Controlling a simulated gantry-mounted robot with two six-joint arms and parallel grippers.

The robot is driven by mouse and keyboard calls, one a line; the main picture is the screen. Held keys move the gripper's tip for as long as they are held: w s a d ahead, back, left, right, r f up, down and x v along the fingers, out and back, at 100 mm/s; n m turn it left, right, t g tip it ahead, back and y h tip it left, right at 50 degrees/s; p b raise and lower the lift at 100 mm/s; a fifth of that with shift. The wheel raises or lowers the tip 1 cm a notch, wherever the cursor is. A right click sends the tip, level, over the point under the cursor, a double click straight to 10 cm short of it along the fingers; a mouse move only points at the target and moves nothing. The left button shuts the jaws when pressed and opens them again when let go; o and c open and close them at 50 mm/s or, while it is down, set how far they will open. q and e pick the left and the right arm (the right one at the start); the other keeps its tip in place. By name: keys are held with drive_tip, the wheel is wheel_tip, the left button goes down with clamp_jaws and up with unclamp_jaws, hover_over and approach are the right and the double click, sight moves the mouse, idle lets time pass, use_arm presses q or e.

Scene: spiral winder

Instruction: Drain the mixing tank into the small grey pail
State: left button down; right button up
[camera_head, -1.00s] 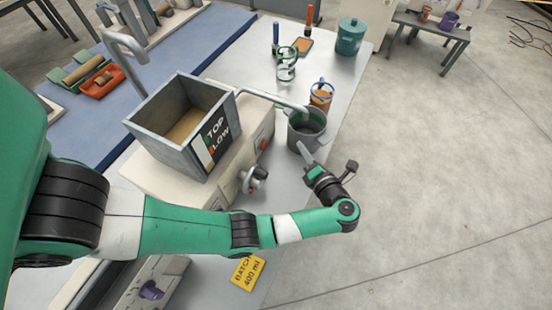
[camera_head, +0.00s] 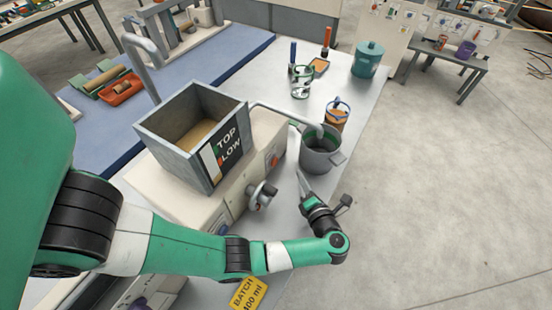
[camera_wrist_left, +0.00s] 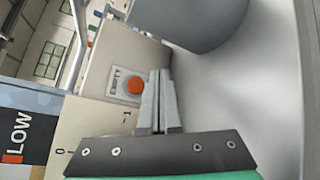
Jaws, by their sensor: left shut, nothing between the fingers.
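The grey square mixing tank (camera_head: 161,144) sits on a cream machine body, with tan content inside and a TOP/LOW gauge (camera_head: 222,156) on its side. A bent pipe (camera_head: 285,112) runs from behind the tank to the small grey pail (camera_head: 321,160), its end over the pail's mouth. The pail stands upright on the bench; I cannot tell its content. A red button (camera_head: 273,159) is on the machine's side; in the left wrist view it is orange-red (camera_wrist_left: 135,85) on a labelled plate. My left gripper (camera_head: 299,173) is shut and empty, just in front of the pail, apart from the button.
A valve knob (camera_head: 262,195) juts from the machine near my left forearm. An amber-filled jar (camera_head: 337,115), a glass vessel (camera_head: 302,83) and a teal canister (camera_head: 367,60) stand behind the pail. A yellow batch card (camera_head: 243,294) lies near the front.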

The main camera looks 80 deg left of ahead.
sight(274, 162)
use_arm(q)
drive_tip(key=s+a+p, duration=0.2)
drive_tip(key=s+a, duration=0.1)
drive_tip(key=shift+s+a+r, duration=0.15)
drive_tip(key=shift+s+a, duration=0.05)
drive_tip(key=shift+s, duration=0.05)
drive_tip(key=shift+s+a+p, duration=0.4)
idle(1.6)
drive_tip(key=shift+s+a, duration=0.25)
drive_tip(key=shift+a, duration=0.05)
drive_tip(key=shift+s+a+p, duration=0.3)
drive_tip(key=shift+s+p, duration=0.1)
drive_tip(key=shift+p, duration=0.05)
idle(2.1)
drive_tip(key=shift+w+d+f, duration=0.1)
drive_tip(key=shift+w+f, duration=0.05)
drive_tip(key=shift+f, duration=0.05)
idle(1.3)
drive_tip(key=shift+w+d+b, duration=0.15)
drive_tip(key=shift+b, duration=0.15)
drive_tip(key=shift+w+d, duration=0.3)
drive_tip(key=shift+d, duration=0.05)
